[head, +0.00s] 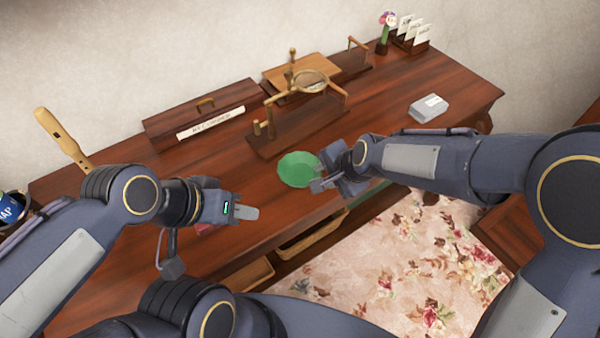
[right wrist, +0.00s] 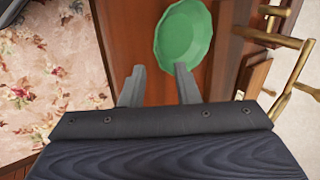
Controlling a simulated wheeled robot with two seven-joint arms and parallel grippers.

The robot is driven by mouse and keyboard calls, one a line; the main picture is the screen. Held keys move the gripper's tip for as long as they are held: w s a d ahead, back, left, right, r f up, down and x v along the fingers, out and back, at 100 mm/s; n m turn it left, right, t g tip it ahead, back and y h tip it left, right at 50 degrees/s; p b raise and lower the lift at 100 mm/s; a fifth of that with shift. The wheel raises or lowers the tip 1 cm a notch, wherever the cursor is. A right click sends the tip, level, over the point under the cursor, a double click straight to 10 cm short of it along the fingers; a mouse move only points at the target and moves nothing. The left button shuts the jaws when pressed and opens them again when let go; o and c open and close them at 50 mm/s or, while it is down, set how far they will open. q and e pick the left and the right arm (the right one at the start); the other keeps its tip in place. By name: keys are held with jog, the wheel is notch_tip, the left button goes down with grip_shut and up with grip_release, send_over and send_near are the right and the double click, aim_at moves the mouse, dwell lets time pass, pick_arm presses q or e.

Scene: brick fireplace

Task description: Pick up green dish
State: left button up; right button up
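The green dish (head: 297,169) is on the wooden desk, near its front edge and in front of the magnifier stand. In the right wrist view the dish (right wrist: 183,36) lies just beyond my right fingertips, toward the right finger. My right gripper (head: 318,176) is at the dish's right side in the head view. In the right wrist view its two fingers (right wrist: 160,78) are apart with nothing between them. My left gripper (head: 246,212) is left of the dish, over the desk's front edge. Its fingers look side-on, so I cannot tell their opening.
A magnifier stand (head: 300,118) is behind the dish. A wooden box (head: 203,113) is at the back left. A grey box (head: 428,107) and letter holder (head: 411,38) are on the right. An open drawer (head: 313,235) is below the front edge.

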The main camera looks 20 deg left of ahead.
aim_at(300, 171)
jog(key=x, duration=0.6)
jog(key=shift+w+a+f, duration=0.1)
jog(key=shift+a+f, duration=0.1)
jog(key=shift+f, duration=0.05)
grip_shut()
